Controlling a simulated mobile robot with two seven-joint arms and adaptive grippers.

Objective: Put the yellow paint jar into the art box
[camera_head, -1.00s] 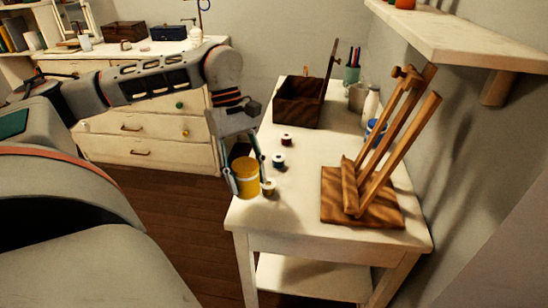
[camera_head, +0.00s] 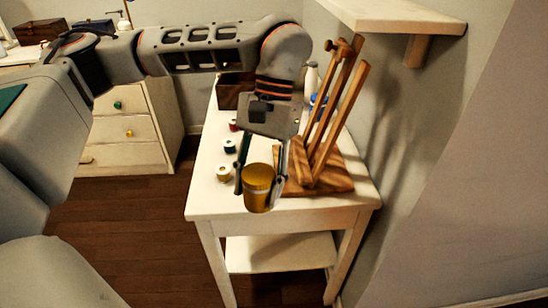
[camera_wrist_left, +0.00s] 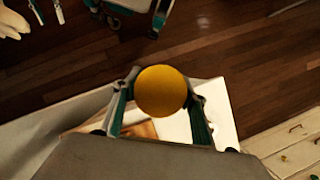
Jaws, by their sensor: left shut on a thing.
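The yellow paint jar (camera_head: 258,187) is held between the fingers of my left gripper (camera_head: 260,178), above the front part of the white table (camera_head: 215,205). In the left wrist view the jar's round yellow top (camera_wrist_left: 161,91) sits between the two fingers (camera_wrist_left: 160,105). The dark brown wooden box (camera_head: 231,92), likely the art box, stands at the back of the table. My left arm hides most of it, so its inside and lid do not show.
A wooden easel (camera_head: 325,175) stands on the table just right of the jar. A blue-labelled container (camera_head: 318,105) and a white bottle (camera_head: 310,78) stand behind. A shelf (camera_head: 395,16) overhangs at upper right.

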